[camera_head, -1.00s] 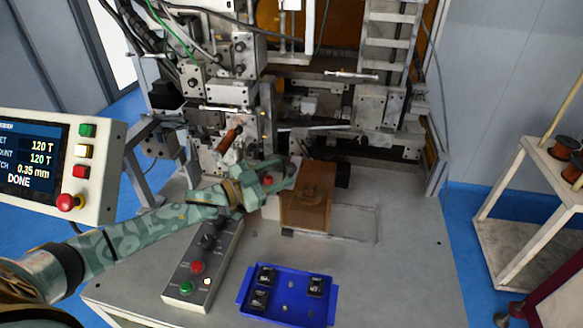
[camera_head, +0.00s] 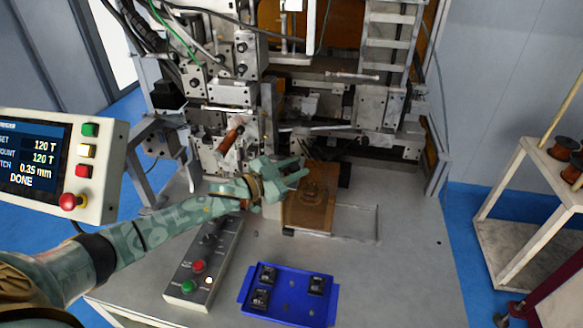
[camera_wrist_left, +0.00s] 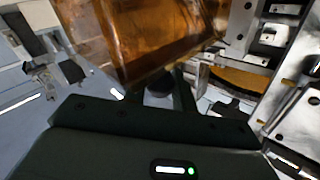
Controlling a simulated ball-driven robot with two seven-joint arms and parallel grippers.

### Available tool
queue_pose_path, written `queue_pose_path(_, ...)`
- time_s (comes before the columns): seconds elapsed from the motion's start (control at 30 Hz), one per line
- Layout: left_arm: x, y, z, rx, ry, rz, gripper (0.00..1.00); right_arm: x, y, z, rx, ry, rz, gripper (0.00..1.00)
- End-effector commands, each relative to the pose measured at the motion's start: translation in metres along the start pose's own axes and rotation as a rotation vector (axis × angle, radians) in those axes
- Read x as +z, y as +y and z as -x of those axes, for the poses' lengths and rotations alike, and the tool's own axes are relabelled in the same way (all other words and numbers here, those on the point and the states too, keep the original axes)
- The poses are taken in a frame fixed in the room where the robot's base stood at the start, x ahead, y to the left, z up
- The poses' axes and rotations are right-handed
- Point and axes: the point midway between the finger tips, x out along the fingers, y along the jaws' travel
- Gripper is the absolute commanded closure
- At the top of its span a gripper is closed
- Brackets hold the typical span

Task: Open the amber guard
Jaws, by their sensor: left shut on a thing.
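The amber guard (camera_head: 322,212) is a see-through amber box on the grey machine table, right of my left arm. In the left wrist view its amber wall (camera_wrist_left: 150,35) fills the upper middle and looks tilted. My left gripper (camera_head: 298,170) is at the guard's upper left edge. In the left wrist view its dark fingers (camera_wrist_left: 165,95) are shut on a round dark knob (camera_wrist_left: 159,87) at the guard's lower edge. A brownish part shows dimly through the guard. My right gripper is not in view.
A button box (camera_head: 203,262) stands below my left forearm. A blue tray (camera_head: 289,312) with small black parts lies at the front. The winder's metal frame (camera_head: 375,108) rises behind the guard. The table at right (camera_head: 415,250) is clear.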

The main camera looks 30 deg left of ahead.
Motion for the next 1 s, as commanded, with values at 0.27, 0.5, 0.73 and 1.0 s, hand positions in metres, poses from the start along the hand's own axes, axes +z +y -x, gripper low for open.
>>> queue_pose_path(0.27, -0.019, 0.049, -0.052, 0.002, 0.004, 0.007, 1.0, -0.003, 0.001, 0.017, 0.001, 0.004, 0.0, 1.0)
queue_pose_path(0.5, -0.027, 0.076, -0.08, 0.002, 0.001, 0.003, 1.0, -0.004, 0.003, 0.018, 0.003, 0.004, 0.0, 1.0)
queue_pose_path(0.73, -0.027, 0.079, -0.082, 0.002, -0.001, 0.001, 1.0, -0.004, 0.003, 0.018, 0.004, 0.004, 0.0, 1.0)
queue_pose_path(1.0, -0.027, 0.078, -0.081, 0.002, -0.001, 0.001, 0.53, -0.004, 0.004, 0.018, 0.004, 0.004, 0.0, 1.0)
